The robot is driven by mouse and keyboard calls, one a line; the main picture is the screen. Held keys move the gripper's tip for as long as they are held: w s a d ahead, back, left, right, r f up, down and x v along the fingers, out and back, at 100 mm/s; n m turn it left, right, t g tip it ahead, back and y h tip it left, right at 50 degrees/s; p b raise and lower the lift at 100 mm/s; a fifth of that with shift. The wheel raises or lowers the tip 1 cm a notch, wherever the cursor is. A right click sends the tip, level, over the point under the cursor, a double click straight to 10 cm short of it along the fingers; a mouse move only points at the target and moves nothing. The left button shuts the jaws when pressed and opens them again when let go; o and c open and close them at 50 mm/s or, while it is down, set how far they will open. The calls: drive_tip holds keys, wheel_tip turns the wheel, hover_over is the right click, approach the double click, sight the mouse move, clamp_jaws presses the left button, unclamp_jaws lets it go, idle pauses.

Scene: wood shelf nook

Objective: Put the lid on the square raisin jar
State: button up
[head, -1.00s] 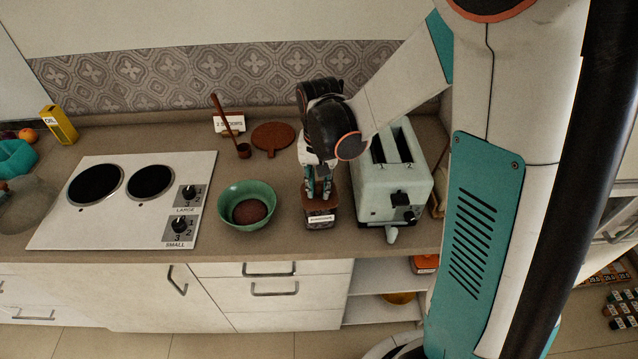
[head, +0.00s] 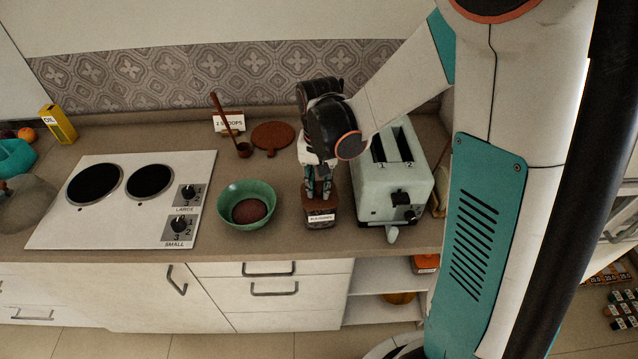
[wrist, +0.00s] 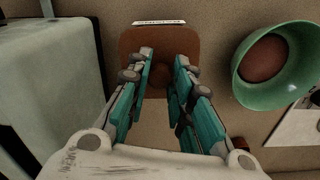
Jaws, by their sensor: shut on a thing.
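The square raisin jar (head: 319,208) is dark with a white label on its front. It stands on the counter near the front edge, left of the toaster. The brown square lid (wrist: 130,40) is at the jar's top, with a round knob (wrist: 174,78) in its middle. My gripper (head: 319,186) points down over the jar, its fingers shut around the knob. The wrist view also shows my gripper (wrist: 165,72), with its teal fingers on either side of the knob. The fingers hide part of the lid. I cannot tell whether the lid sits fully flush on the jar.
A pale toaster (head: 392,192) stands close on the right. A green bowl (head: 262,222) with brown contents is on the left, beside a white cooktop (head: 98,219). Behind are a scoop (head: 244,151), a label card (head: 228,121) and a round brown disc (head: 272,136).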

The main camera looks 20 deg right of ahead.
idle(0.4)
drive_tip(key=o, duration=1)
drive_tip(key=shift+o, duration=0.2)
drive_tip(key=o, duration=0.5)
drive_tip(key=shift+r+p, duration=2.3)
drive_tip(key=shift+r, duration=1.2)
